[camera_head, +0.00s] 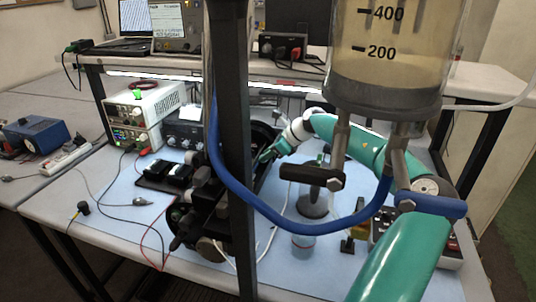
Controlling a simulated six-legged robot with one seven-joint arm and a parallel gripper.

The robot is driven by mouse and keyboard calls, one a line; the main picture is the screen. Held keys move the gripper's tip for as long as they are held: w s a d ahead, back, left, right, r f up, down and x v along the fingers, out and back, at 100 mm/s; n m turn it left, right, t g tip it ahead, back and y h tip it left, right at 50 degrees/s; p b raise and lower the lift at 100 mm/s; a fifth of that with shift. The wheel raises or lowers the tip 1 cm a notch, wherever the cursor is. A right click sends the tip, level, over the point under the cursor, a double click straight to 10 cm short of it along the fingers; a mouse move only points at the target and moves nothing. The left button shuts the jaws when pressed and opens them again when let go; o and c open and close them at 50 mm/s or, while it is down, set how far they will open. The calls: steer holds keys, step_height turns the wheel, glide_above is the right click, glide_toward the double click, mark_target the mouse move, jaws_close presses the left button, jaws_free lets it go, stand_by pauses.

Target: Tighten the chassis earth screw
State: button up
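My teal and white arm reaches over the blue bench mat from the right. My gripper (267,155) is at the open black housing (262,184) behind a dark upright post. It is small and partly in shadow, so I cannot tell whether its fingers are open or shut, or whether they touch anything. The housing looks like the chassis, with its left part hidden by the post. I cannot make out the earth screw or any screwdriver.
A clear graduated cylinder (385,60) with a blue hose (277,212) and valves hangs in the foreground. The dark post (235,120) blocks the middle. A power supply (143,110) stands at the left. Cables cross the mat (110,185), which has clear patches at the left.

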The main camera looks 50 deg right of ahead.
steer(key=c, duration=0.4)
steer(key=shift+a+m+t+h, duration=0.1)
steer(key=shift+m+t+h, duration=0.2)
steer(key=shift+m+h, duration=0.4)
steer(key=o, duration=1)
steer(key=v, duration=1.4)
